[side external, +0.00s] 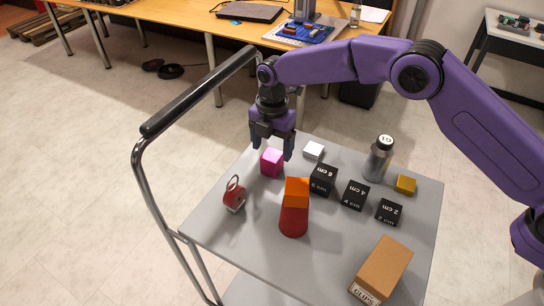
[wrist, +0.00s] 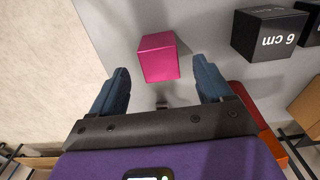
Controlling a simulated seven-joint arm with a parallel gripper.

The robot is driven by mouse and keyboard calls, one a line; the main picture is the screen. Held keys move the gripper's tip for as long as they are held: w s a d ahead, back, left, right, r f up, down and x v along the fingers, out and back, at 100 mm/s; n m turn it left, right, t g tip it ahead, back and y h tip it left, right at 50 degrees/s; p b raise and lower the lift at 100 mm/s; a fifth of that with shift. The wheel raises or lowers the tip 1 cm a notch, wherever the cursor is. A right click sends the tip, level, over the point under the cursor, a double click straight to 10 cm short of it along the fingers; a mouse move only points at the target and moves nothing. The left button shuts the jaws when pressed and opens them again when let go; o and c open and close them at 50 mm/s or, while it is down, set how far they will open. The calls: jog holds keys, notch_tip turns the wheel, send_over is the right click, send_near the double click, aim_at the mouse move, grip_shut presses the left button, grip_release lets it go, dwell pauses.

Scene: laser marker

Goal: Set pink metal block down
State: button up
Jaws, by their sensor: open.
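The pink metal block (side external: 271,162) rests on the grey cart top near its back left edge. In the wrist view the pink block (wrist: 158,57) lies beyond and between my two fingertips. My gripper (side external: 272,150) is open, its dark blue fingers pointing down just above and around the block's area. In the wrist view the fingers (wrist: 164,78) are spread wide, with a gap between each finger and the block. Whether the fingertips reach below the block's top cannot be told.
On the grey cart (side external: 215,236) stand a red clamp-like item (side external: 234,196), an orange block on a red cylinder (side external: 293,221), black size blocks (side external: 323,180), a white block (side external: 313,150), a metal bottle (side external: 379,160), a yellow block (side external: 405,185) and a cardboard box (side external: 383,268). A handle rail (side external: 200,92) rises at left.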

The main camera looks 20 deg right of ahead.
aim_at(274, 155)
notch_tip(274, 155, up, 6)
jog(key=shift+r, duration=0.2)
jog(key=s+d+r+m, duration=0.4)
jog(key=s+d, duration=0.2)
jog(key=s, duration=0.2)
jog(key=s+d+r+m, duration=0.3)
jog(key=s+d+r, duration=0.25)
jog(key=s, duration=0.25)
jog(key=s+d+f+m, duration=0.3)
jog(key=s+d+m, duration=0.4)
jog(key=s+d, duration=1.4)
